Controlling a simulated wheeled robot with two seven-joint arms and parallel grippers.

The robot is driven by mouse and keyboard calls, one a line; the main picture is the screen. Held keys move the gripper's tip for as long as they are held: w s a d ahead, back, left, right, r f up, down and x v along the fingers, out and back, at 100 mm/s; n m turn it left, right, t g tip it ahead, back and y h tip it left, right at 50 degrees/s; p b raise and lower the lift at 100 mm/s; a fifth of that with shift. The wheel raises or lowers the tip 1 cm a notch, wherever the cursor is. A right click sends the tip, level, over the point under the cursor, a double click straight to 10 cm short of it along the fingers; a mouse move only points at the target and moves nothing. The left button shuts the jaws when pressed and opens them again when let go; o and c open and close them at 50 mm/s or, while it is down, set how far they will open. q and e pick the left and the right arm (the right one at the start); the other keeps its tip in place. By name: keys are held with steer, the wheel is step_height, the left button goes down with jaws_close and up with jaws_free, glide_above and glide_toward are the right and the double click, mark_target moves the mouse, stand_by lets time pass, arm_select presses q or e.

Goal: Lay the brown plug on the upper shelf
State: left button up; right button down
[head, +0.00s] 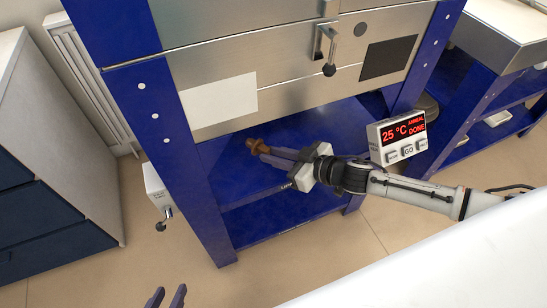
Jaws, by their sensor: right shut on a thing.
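The brown plug (255,145) is in the fingertips of my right gripper (268,152), which is shut on it. The gripper reaches in from the right under the kiln, and the plug shows in front of the blue upper shelf (340,124). I cannot tell whether the plug touches that shelf. The lower shelf (285,215) shows below. My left gripper (167,297) shows only its two fingertips at the bottom left edge; they are apart with nothing between them, away from the shelves.
The steel kiln body (290,95) with its latch (328,50) hangs close above the upper shelf. Blue posts stand at both sides. A controller box (397,137) reads 25 °C and DONE, right of my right gripper. A small white box (158,193) sits on the left post.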

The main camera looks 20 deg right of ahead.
mark_target(274, 174)
steer(key=shift+f, duration=1)
steer(key=shift+f+b, duration=0.35)
steer(key=shift+b, duration=0.05)
step_height(274, 174, down, 2)
steer(key=shift+f+b, duration=0.25)
steer(key=shift+b, duration=0.35)
steer(key=shift+f, duration=0.25)
steer(key=shift+r, duration=0.1)
steer(key=shift+f, duration=0.2)
steer(key=c, duration=1.7)
jaws_free()
arm_select(q)
steer(key=shift+d+f, duration=0.25)
steer(key=shift+d, duration=0.05)
arm_select(e)
steer(key=shift+o, duration=0.2)
